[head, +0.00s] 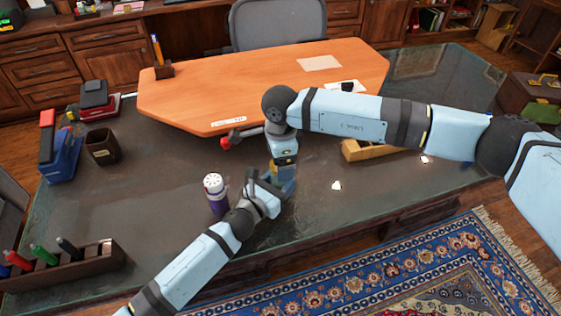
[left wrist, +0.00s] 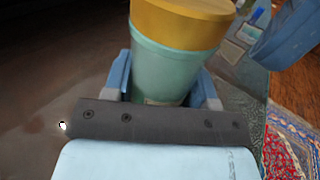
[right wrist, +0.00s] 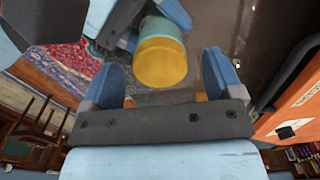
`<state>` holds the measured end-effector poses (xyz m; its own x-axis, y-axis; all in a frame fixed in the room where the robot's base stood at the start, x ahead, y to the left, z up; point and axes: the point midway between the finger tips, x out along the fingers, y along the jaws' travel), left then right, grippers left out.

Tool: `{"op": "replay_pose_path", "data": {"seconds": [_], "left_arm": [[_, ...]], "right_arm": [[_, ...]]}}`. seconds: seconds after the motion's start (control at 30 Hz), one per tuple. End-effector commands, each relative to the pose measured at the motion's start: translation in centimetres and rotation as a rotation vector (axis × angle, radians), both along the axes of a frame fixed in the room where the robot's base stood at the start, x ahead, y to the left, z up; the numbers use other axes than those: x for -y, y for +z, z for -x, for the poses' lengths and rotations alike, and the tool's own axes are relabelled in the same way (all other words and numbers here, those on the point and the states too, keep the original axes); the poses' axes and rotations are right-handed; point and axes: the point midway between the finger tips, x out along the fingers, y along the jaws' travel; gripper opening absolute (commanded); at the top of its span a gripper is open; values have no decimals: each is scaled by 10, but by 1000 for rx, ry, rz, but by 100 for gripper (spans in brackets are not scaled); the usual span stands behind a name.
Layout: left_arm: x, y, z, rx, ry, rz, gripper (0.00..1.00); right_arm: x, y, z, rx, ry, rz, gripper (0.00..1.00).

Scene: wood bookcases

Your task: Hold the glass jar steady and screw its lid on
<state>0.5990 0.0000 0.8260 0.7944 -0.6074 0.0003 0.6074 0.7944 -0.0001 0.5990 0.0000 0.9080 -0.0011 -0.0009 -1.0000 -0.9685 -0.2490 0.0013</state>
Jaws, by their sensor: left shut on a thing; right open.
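The glass jar, with a teal body and a yellow lid on top, shows best in the left wrist view: jar (left wrist: 165,68), lid (left wrist: 182,18). My left gripper (left wrist: 165,88) is shut around the jar's body; it also shows in the head view (head: 273,187). In the right wrist view the lid (right wrist: 162,62) faces the camera, with the jar body (right wrist: 168,27) behind it. My right gripper (right wrist: 162,70) is open, its fingers on either side of the lid with gaps visible. In the head view my right gripper (head: 284,153) hangs above the jar, which is mostly hidden. How tightly the lid sits cannot be told.
A purple bottle with a white top (head: 215,195) stands just left of my left gripper. A wooden box (head: 372,151) lies under my right forearm. A marker rack (head: 75,272), dark cup (head: 103,147) and orange board (head: 270,85) are on the desk. The desk's front edge is close.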

Motion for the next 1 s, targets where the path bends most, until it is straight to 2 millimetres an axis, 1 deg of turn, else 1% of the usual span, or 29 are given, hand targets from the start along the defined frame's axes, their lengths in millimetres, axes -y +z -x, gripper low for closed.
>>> {"op": "replay_pose_path", "data": {"seconds": [0.3, 0.4, 0.5, 0.6, 0.7, 0.97, 1.0], "left_arm": [[0, 0, 0, -1, 0, -1, 0], [0, 0, 0, -1, 0, -1, 0], [0, 0, 0, -1, 0, -1, 0], [0, 0, 0, -1, 0, -1, 0], [0, 0, 0, -1, 0, -1, 0], [0, 0, 0, 0, 0, 0, 0], [0, 0, 0, 0, 0, 0, 61]], "right_arm": [[0, 66, -1, 5, 1, -1, 85], [0, 85, -1, 4, 0, -1, 85], [0, 98, 0, 3, 0, -2, 85], [0, 107, 0, 3, 0, -1, 85], [0, 111, 0, 2, 0, 0, 85], [0, 111, 0, 2, 0, 0, 85], [0, 111, 0, 2, 0, 0, 85]]}}
